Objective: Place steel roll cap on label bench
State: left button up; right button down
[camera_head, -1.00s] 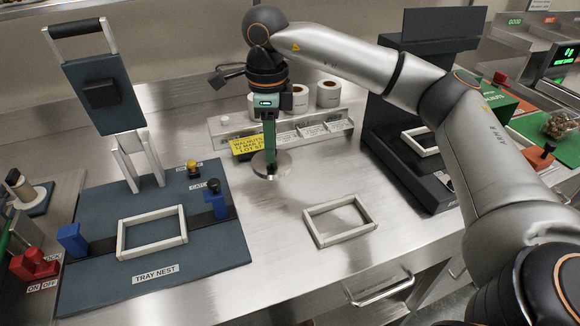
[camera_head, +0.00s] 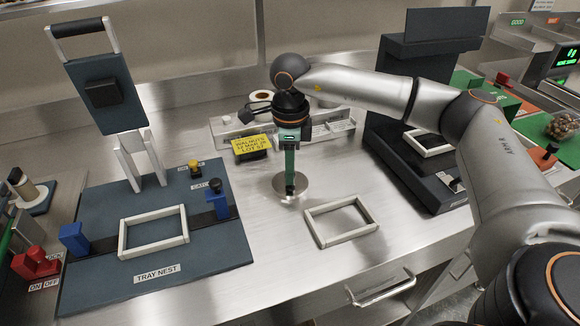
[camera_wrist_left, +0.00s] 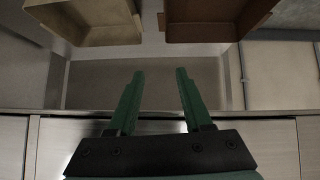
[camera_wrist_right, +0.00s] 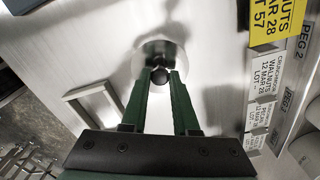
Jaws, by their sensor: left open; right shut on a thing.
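The steel roll cap (camera_head: 302,192) is a round, shiny disc with a dark knob. It is at the middle of the metal label bench (camera_head: 345,174), in front of the label rack. My right gripper (camera_head: 290,187) points down and is shut on the knob. In the right wrist view the knob (camera_wrist_right: 159,75) sits between the fingertips, with the disc (camera_wrist_right: 150,46) beyond. I cannot tell whether the disc touches the bench. My left gripper (camera_wrist_left: 160,72) is open and empty in the left wrist view, and is outside the head view.
A white frame (camera_head: 315,233) lies just in front of the cap. The label rack (camera_head: 222,130) with a yellow label (camera_head: 252,147) stands behind. The dark tray nest (camera_head: 210,258) is at left, a dark stand (camera_head: 400,175) at right. Two bins (camera_wrist_left: 100,35) show in the left wrist view.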

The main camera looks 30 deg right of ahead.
jog(key=c, duration=0.7)
grip_release()
notch_tip(320, 180, up, 12)
jog(key=shift+r+p, duration=0.1)
jog(key=shift+p, duration=0.2)
